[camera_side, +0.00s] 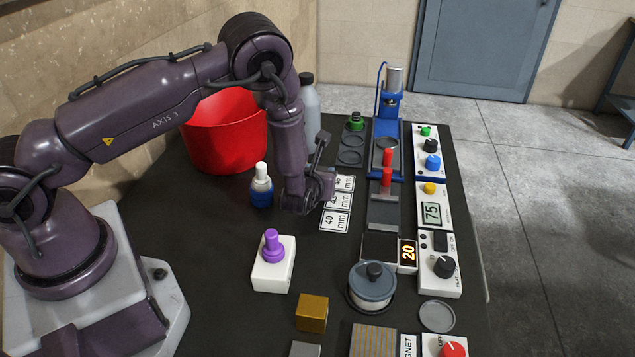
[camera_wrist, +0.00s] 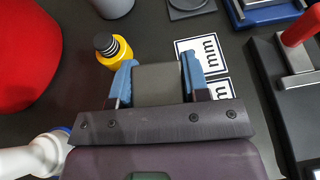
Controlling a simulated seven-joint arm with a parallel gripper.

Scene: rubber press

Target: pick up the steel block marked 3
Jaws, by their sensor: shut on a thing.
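My gripper (camera_wrist: 159,78) has its two blue fingers shut on a plain grey steel block (camera_wrist: 158,88) in the wrist view. No mark shows on the face of the block turned to the camera, so I cannot read its number. In the side view my gripper (camera_side: 308,192) hangs beside the white mm cards (camera_side: 336,220), and the held block is hidden there. I cannot tell whether the block touches the table. Another grey block (camera_side: 305,349) shows at the bottom edge of the side view.
A blue bottle (camera_side: 262,192) stands left of my gripper, and a yellow bottle (camera_wrist: 116,52) is close by in the wrist view. A red bucket (camera_side: 225,135) stands behind. The blue press (camera_side: 388,130) is to the right. A brass block (camera_side: 311,313) lies in front.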

